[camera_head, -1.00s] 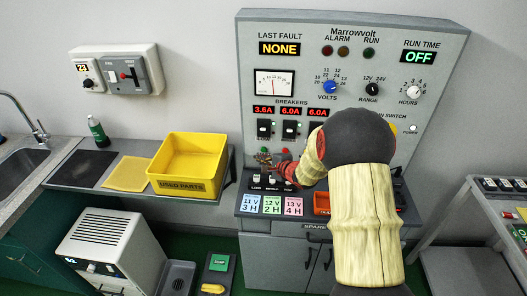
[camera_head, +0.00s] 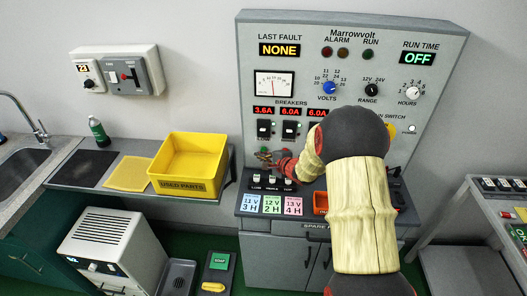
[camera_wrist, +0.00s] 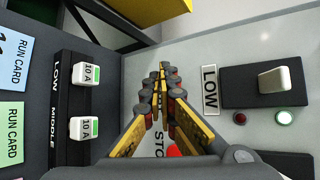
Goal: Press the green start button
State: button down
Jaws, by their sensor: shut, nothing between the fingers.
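The green start button (camera_head: 264,150) is a small green spot on the grey test panel, below the left breaker in the head view. My gripper (camera_head: 266,157) is right at it, just below in the picture; I cannot tell whether they touch. In the wrist view my gripper (camera_wrist: 161,72) has its fingers shut together and empty, in front of the panel face, and they hide the start button. A red button (camera_wrist: 174,150) with a partly covered label starting "STO" shows beside the fingers.
A breaker switch (camera_wrist: 274,80) labelled LOW sits right of the fingers in the wrist view. Breakers labelled LOW (camera_wrist: 85,71) and MIDDLE (camera_wrist: 84,128) stand in a strip at left. A yellow bin (camera_head: 190,165) stands on the shelf left of the panel.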

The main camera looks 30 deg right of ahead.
jog(key=shift+w+d+p, duration=0.5)
jog(key=shift+w+p, duration=0.2)
jog(key=shift+p, duration=0.6)
dwell(1.1)
jog(key=shift+s+a, duration=0.1)
jog(key=shift+s, duration=0.05)
jog(key=shift+s+a+p, duration=0.4)
jog(key=shift+s+p, duration=0.05)
jog(key=shift+s, duration=0.15)
jog(key=shift+s+a+p, duration=0.45)
jog(key=shift+s+a, duration=0.25)
jog(key=shift+s, duration=0.35)
jog(key=shift+s+a+p, duration=0.4)
jog(key=shift+s+a, duration=0.3)
jog(key=shift+s, duration=0.3)
